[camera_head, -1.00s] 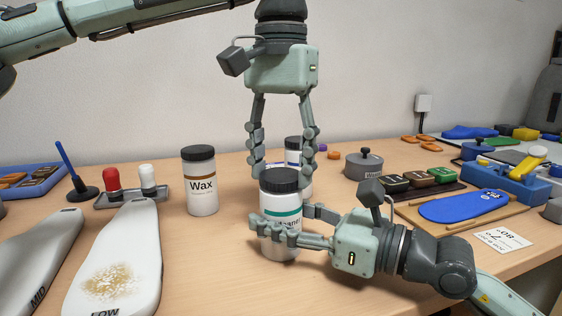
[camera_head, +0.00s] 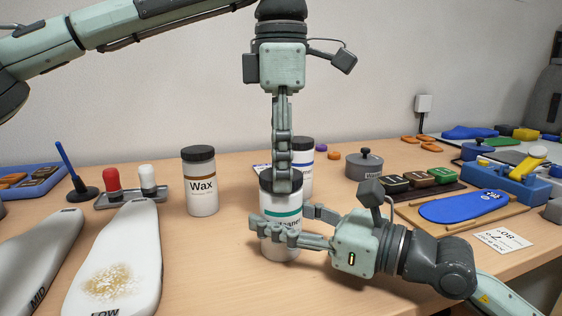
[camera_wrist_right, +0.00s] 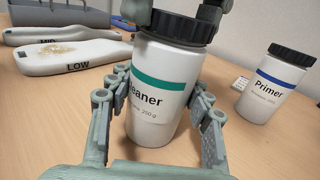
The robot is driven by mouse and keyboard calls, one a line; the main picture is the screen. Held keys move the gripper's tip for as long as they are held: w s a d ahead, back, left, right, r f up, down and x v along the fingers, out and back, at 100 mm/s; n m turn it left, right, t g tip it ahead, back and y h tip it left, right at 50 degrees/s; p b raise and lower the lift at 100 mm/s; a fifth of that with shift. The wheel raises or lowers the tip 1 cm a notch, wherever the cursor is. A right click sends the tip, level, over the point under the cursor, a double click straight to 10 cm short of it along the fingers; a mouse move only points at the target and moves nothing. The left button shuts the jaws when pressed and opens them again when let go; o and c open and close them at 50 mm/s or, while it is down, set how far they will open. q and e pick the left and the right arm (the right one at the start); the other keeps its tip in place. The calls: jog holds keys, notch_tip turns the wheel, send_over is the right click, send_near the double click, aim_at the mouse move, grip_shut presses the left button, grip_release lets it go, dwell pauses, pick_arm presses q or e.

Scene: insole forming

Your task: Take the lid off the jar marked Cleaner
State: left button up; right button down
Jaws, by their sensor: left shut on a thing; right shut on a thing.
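The Cleaner jar (camera_head: 281,248) is white with a green band and stands upright on the table. Its dark lid (camera_head: 266,185) sits on top of the jar; the lid also shows in the right wrist view (camera_wrist_right: 180,26). My left gripper (camera_head: 282,182) points straight down from above and is shut on the lid, its near finger covering part of it. My right gripper (camera_head: 290,230) reaches in low from the right and is shut around the jar's body. In the right wrist view the jar (camera_wrist_right: 158,95) is between the fingers, with part of its label hidden.
The Wax jar (camera_head: 200,182) stands to the left. The Primer jar (camera_head: 302,165) stands close behind the Cleaner jar. White foot forms (camera_head: 120,255) lie at front left. A grey lidded pot (camera_head: 364,164) and a blue insole (camera_head: 463,206) are on the right.

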pick_arm(q)
jog(key=n, duration=2.3)
jog(key=shift+r, duration=0.1)
jog(key=n, duration=0.7)
jog(key=shift+r, duration=0.2)
jog(key=shift+r, duration=0.9)
